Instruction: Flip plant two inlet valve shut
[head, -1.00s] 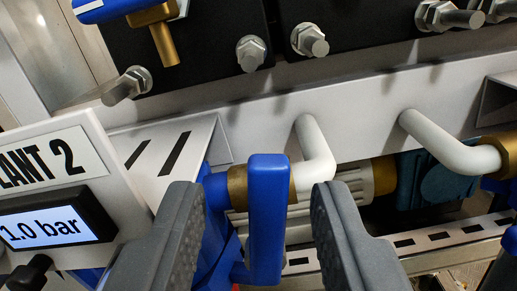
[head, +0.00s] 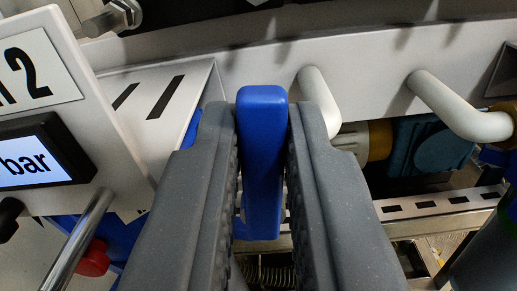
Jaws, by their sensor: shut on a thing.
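The blue valve handle (head: 262,150) stands in the middle of the head view, its long flat lever running up and down the picture. My gripper (head: 263,140) is shut on it, with one grey ribbed finger against each side. The valve body and its brass fitting are hidden behind my fingers. The plant 2 sign (head: 30,75) is at the upper left, partly cut off by the picture edge. The display (head: 38,158) below it shows "bar"; its number is out of view.
Two white bent pipes (head: 455,110) come out of the grey panel on the right. A metal rod (head: 85,240) and a red knob (head: 92,258) are at the lower left. A teal part (head: 440,145) and a slotted rail (head: 440,205) lie at the right.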

